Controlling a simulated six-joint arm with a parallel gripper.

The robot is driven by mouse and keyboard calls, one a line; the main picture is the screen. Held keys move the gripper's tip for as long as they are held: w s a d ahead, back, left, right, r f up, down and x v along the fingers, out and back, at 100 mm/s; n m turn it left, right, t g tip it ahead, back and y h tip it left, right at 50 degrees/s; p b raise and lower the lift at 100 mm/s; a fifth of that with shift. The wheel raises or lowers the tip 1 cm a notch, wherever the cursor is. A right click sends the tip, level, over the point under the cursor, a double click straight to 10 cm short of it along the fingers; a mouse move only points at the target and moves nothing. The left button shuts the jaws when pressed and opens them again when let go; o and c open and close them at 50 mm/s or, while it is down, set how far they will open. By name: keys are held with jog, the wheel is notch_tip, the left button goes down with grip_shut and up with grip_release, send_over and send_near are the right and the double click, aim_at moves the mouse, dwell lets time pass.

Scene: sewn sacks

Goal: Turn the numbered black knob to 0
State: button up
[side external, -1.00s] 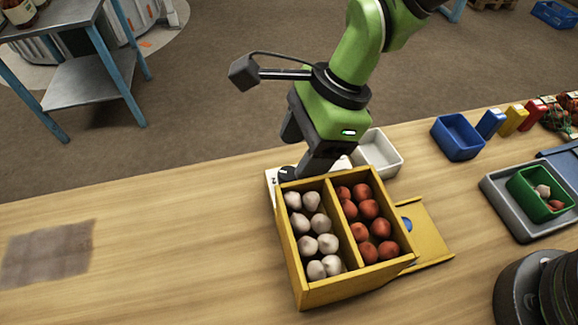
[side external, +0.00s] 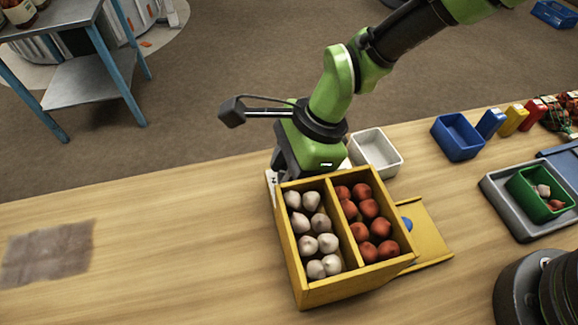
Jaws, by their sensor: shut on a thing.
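My gripper (side external: 286,168) points down just behind the yellow box, over a white panel (side external: 271,180) whose left edge shows past the box. The gripper is shut on the black knob on that panel. The knob, its numbers and my fingertips are hidden by the gripper body and the box wall, so the number it points to cannot be read.
The yellow two-part box (side external: 325,293) holds white sacks (side external: 310,224) and red sacks (side external: 368,209) right in front of my gripper. A white bin (side external: 376,152) stands close on the right, a blue bin (side external: 457,137) farther right. The table's left side is mostly clear, with a grey cloth (side external: 47,254).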

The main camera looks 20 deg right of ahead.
jog(key=shift+n, duration=0.3)
jog(key=n+g, duration=0.1)
jog(key=n, duration=0.2)
jog(key=shift+g, duration=0.3)
jog(key=shift+n+g+h, duration=0.5)
jog(key=shift+n, duration=1.3)
jog(key=o, duration=0.9)
jog(key=shift+r, duration=0.1)
